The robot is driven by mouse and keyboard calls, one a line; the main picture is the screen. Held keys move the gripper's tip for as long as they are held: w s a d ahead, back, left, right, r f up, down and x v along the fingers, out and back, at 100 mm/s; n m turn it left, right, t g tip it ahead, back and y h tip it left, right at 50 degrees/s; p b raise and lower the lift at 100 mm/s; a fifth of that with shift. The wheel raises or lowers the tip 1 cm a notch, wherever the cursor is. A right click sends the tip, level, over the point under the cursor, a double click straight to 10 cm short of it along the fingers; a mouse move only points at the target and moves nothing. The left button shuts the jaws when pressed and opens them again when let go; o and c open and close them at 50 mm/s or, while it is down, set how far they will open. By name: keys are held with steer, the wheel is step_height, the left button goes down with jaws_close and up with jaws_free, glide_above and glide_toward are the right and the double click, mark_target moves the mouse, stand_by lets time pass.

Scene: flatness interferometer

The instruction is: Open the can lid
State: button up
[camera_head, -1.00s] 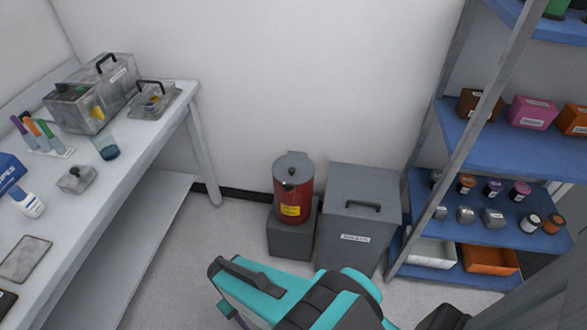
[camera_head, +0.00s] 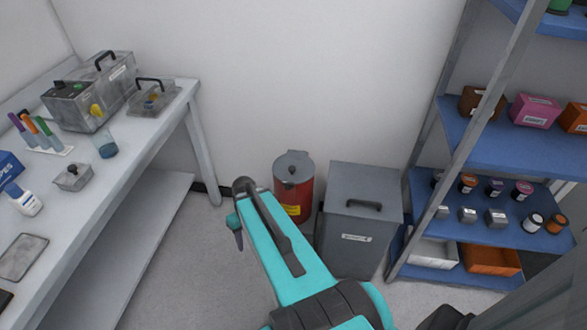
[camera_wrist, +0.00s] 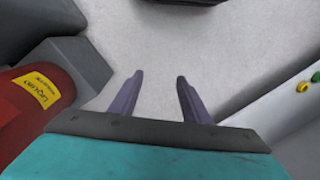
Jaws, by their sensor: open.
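The red can (camera_head: 293,197) stands against the back wall, upright, with a grey lid (camera_head: 294,167) that lies shut on top and has a small dark knob. A yellow label faces forward. In the wrist view the red can (camera_wrist: 12,125) is at the lower left, partly cut off by the frame edge, and its lid is not clearly seen. My gripper (camera_wrist: 158,85) is open and empty over the floor, to the side of the can. In the head view my gripper (camera_head: 238,235) shows left of the can, and my arm hides the can's lower part.
A grey lidded bin (camera_head: 360,215) stands right of the can. A bench (camera_head: 150,122) with instruments is on the left, and a blue shelf rack (camera_head: 470,140) on the right. Free floor (camera_head: 185,265) lies between the bench and my arm.

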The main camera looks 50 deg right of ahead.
steer(key=w+d+r+t, duration=0.35)
steer(key=d+r, duration=0.75)
steer(key=d, duration=0.5)
steer(key=m+t+h+b, duration=0.1)
steer(key=t+h+b, duration=0.1)
steer(key=h, duration=0.1)
glide_toward(292, 169)
steer(key=d+v, duration=0.1)
steer(key=v, duration=0.5)
steer(key=shift+w+g, duration=0.2)
steer(key=shift+g, duration=0.05)
steer(key=shift+w+f, duration=0.1)
steer(key=shift+a+p+x, duration=0.15)
steer(key=shift+p+x, duration=0.25)
steer(key=shift+x, duration=2.95)
steer(key=shift+a+p+x, duration=0.1)
steer(key=shift+p+x, duration=0.25)
steer(key=shift+x, duration=3)
steer(key=shift+w, duration=0.1)
steer(key=shift+c, duration=0.3)
jaws_close()
steer(key=shift+a, duration=0.25)
steer(key=shift+w+d+y, duration=0.1)
steer(key=shift+y, duration=0.2)
